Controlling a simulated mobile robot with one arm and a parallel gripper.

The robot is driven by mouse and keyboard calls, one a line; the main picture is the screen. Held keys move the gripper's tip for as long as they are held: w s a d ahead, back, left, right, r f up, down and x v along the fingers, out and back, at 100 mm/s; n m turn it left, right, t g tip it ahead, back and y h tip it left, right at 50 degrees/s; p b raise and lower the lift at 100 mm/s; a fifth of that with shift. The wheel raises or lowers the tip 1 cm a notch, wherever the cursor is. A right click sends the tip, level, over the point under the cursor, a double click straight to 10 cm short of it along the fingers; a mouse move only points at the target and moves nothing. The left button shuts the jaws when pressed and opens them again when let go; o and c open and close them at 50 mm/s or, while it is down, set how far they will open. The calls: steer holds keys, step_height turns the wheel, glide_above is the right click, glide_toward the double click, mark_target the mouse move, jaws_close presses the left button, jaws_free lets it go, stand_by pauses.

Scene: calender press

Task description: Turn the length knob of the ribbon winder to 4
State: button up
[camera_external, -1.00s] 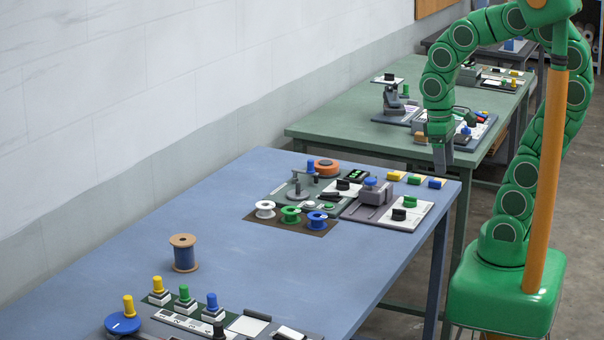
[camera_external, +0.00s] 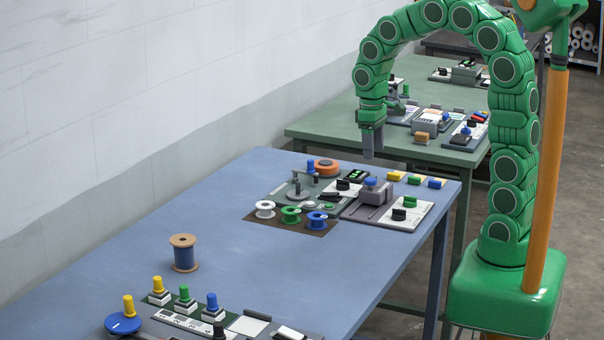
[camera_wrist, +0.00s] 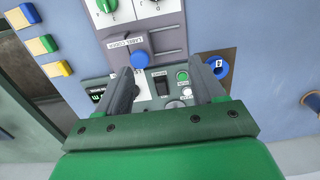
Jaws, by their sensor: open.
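The ribbon winder (camera_external: 300,183) sits at the far end of the blue table, a dark green panel with an orange spool, a crank and a small green-lit display. A black knob-like control (camera_external: 343,185) stands on it beside the display.
A grey label coder with a blue knob (camera_external: 370,182) stands right of the winder, beside a white plate with black and green knobs (camera_external: 404,210). White, green and blue spools (camera_external: 290,214) stand in front. The middle of the table holds only a blue-thread spool (camera_external: 184,253).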

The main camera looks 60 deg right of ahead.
glide_above(343, 180)
steer(key=shift+t, duration=0.4)
step_height(343, 180, down, 8)
steer(key=shift+d+r, duration=0.1)
steer(key=shift+f, duration=3.9)
steer(key=c, duration=1.1)
steer(key=shift+o, duration=0.2)
steer(key=shift+m, duration=0.3)
steer(key=m, duration=0.5)
steer(key=shift+m, duration=0.3)
steer(key=m, duration=0.5)
steer(key=shift+m, duration=0.4)
